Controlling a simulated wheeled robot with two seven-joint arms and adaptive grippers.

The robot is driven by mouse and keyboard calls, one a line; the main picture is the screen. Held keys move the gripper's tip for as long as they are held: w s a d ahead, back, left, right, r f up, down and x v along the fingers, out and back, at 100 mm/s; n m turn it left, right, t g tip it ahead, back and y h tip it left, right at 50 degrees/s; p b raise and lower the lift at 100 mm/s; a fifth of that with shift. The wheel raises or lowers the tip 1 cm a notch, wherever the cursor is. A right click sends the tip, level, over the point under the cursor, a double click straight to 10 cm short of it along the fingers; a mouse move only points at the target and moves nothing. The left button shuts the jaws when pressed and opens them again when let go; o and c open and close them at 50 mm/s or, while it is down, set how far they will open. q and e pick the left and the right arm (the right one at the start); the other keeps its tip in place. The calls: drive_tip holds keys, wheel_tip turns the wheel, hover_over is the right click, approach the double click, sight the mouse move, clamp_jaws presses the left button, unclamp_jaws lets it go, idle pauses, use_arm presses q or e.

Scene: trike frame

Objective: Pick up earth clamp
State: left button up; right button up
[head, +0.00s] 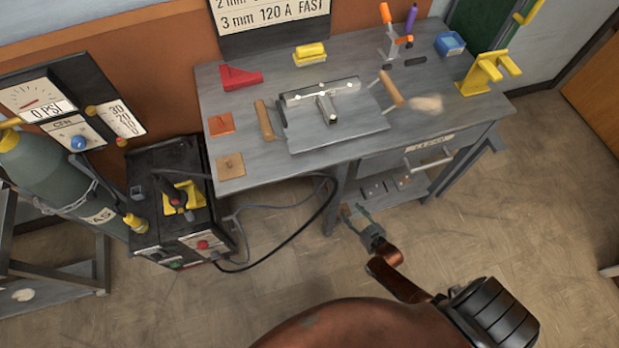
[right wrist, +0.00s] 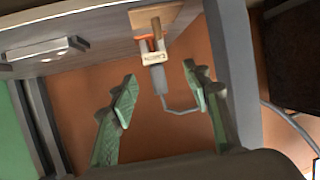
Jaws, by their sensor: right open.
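The earth clamp seems to be the small piece with orange and wooden-coloured parts, a pale lettered plate and a grey stem (right wrist: 158,78) in the right wrist view. A thin grey cable runs from its end. It sits at a wooden block by the bench's edge. In the head view it is too small to tell clearly. My right gripper (head: 355,214) is low in front of the bench leg, below the tabletop. Its green fingers (right wrist: 159,80) are open and apart on either side of the stem, with nothing held. My left gripper is out of view.
The grey bench (head: 300,165) has a drawer with a handle (head: 428,161) to the right of my gripper. A welding machine (head: 190,240) and a gas cylinder (head: 60,180) stand left. Dark cables (head: 285,245) loop towards the bench leg. Floor right of the bench is clear.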

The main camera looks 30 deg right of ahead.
drive_tip(key=w+t+b, duration=0.1)
drive_tip(key=w+b, duration=0.2)
drive_tip(key=w, duration=0.2)
drive_tip(key=w+d+r+t+b, duration=0.1)
drive_tip(key=w+b, duration=0.3)
drive_tip(key=w, duration=0.2)
drive_tip(key=w+d+t+b, duration=0.1)
drive_tip(key=w+t+b, duration=0.1)
drive_tip(key=w, duration=0.4)
drive_tip(key=shift+w+d+r+m+h+b, duration=0.15)
drive_tip(key=shift+d+r+m+h+b, duration=0.2)
drive_tip(key=shift+b, duration=0.5)
drive_tip(key=shift+w+r, duration=0.15)
drive_tip(key=shift+w, duration=0.2)
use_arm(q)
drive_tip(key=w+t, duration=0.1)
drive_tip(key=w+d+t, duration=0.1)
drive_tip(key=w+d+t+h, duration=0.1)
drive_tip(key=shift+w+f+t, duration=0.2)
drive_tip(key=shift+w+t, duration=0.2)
use_arm(e)
drive_tip(key=shift+r, duration=0.1)
drive_tip(key=shift+c, duration=0.6)
clamp_jaws()
